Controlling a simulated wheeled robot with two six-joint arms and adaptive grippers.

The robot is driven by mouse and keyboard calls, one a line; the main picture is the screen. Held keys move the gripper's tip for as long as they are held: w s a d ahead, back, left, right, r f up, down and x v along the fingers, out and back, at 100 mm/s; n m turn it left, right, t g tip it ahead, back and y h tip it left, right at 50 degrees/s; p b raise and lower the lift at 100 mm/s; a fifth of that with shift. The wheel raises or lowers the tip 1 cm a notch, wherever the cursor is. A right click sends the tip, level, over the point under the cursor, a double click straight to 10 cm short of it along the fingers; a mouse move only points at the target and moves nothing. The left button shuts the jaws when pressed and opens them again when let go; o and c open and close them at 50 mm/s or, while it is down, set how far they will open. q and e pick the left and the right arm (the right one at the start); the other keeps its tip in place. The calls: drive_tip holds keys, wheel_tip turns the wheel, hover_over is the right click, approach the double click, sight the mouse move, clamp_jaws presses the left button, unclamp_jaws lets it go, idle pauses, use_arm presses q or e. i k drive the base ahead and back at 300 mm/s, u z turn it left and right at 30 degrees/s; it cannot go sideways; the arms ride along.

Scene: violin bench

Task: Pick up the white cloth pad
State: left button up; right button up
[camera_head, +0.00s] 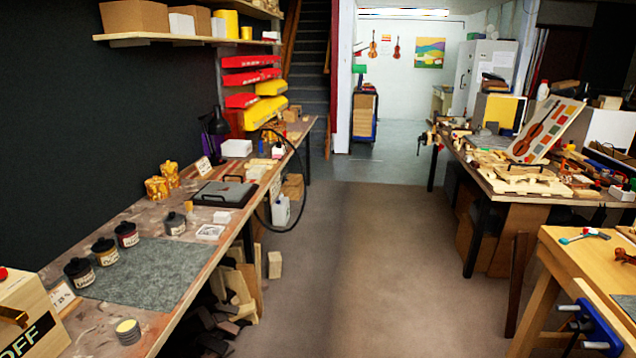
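I cannot tell for sure which item is the white cloth pad. Candidates lie on the long left workbench (150,318). One is a small white block (221,217) beside the dark jars. Another is a flat white square (210,232) with a greyish middle, just in front of that block. A larger white box-like item (237,148) sits farther back on the same bench. Neither of my grippers is in view.
On the left bench are a grey mat (150,270), several labelled dark jars (126,234), a round tin (128,331) and a dark handled tray (224,193). A wooden box (30,318) fills the near left corner. The floor aisle (350,260) between the benches is clear.

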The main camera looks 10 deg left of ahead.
sight(224, 217)
drive_tip(key=i, duration=6.05)
drive_tip(key=u, duration=3.05)
